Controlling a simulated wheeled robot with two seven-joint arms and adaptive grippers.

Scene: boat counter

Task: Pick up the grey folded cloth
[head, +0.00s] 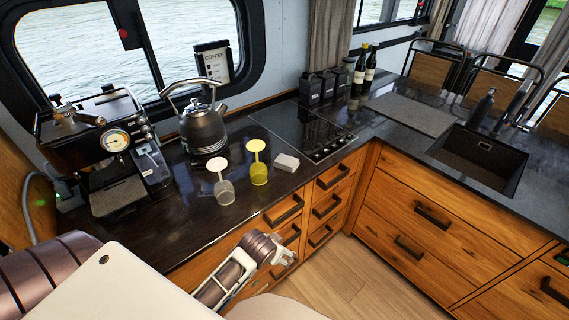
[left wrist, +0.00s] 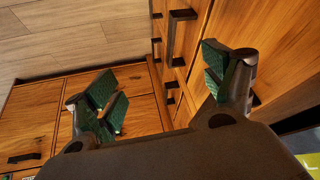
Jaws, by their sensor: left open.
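The grey folded cloth (head: 286,162) appears as a small light grey folded block lying on the dark counter in the head view, right of the yellow glass and near the front edge. My left gripper (head: 282,258) is below it in the head view, in front of the wooden drawers and apart from the cloth. In the left wrist view the left gripper (left wrist: 160,90) is open, its green pads wide apart with nothing between them. The cloth does not show in the left wrist view. My right gripper is not in view.
A yellow glass (head: 258,172) and a clear glass (head: 225,192) stand left of the cloth. A kettle (head: 203,130) and a coffee machine (head: 105,150) are farther left. A black hob (head: 300,130) lies behind the cloth. Drawer handles (head: 283,211) stick out below the counter edge.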

